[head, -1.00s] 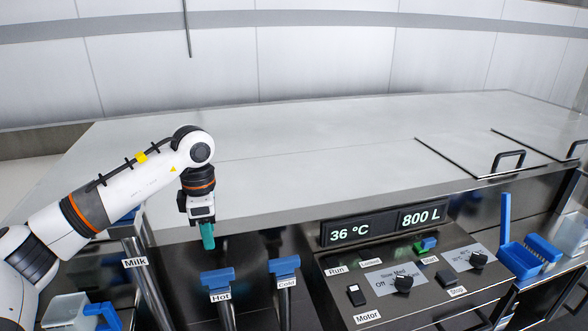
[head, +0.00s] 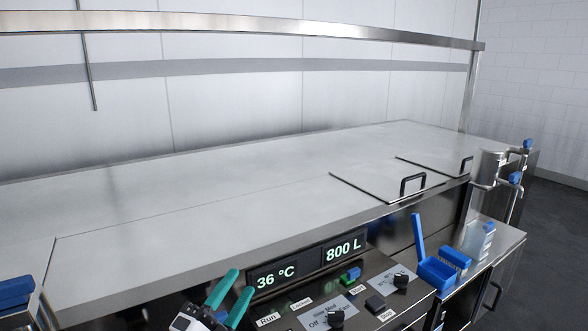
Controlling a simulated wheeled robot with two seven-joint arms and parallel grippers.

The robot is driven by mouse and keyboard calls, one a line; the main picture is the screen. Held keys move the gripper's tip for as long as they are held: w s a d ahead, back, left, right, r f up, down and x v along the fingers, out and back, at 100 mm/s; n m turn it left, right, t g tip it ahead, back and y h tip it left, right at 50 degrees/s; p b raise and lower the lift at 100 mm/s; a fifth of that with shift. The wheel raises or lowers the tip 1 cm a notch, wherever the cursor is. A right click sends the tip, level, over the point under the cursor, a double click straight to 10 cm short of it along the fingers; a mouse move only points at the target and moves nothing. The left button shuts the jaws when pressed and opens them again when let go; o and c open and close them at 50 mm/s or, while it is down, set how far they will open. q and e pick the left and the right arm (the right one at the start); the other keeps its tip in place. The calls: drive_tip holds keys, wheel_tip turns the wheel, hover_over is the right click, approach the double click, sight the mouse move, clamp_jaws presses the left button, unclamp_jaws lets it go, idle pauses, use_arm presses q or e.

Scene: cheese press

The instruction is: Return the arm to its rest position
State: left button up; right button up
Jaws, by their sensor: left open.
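My left gripper (head: 228,299) shows at the bottom of the head view, left of the middle. Its two teal fingers are spread apart with nothing between them. It is in front of the control panel, just left of and below the 36 °C display (head: 276,276). The rest of the left arm is cut off by the bottom edge. My right gripper is not in view.
The control panel (head: 362,292) has knobs, buttons and an 800 L display (head: 344,248). A blue tray (head: 437,273) stands on the right counter. The long steel top (head: 200,205) is bare, with handled lids (head: 375,186) at right. A blue part (head: 16,291) is at far left.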

use_arm(q)
drive_tip(key=s+a+f+n+g+y, duration=0.3)
drive_tip(key=a+f+n+y, duration=0.2)
drive_tip(key=f+n, duration=0.25)
drive_tip(key=s+a+f+n+g+y, duration=0.35)
drive_tip(key=f+n+y, duration=0.2)
drive_tip(key=f, duration=0.25)
drive_tip(key=s+a+f+n+g, duration=0.1)
drive_tip(key=s+f+n+g, duration=0.2)
drive_tip(key=s+f+g, duration=0.5)
drive_tip(key=s+a+f+n+g, duration=0.15)
drive_tip(key=s+f, duration=0.25)
drive_tip(key=s, duration=0.8)
wheel_tip(320, 180, down, 23)
drive_tip(key=g+p, duration=0.1)
drive_tip(key=p, duration=0.1)
drive_tip(key=s+a+f+g+p, duration=0.1)
drive_tip(key=s+a+f+p, duration=0.1)
drive_tip(key=s+f, duration=1.3)
drive_tip(key=shift+s+a+f+g, duration=0.2)
drive_tip(key=shift+s+g, duration=0.1)
drive_tip(key=shift+s, duration=0.6)
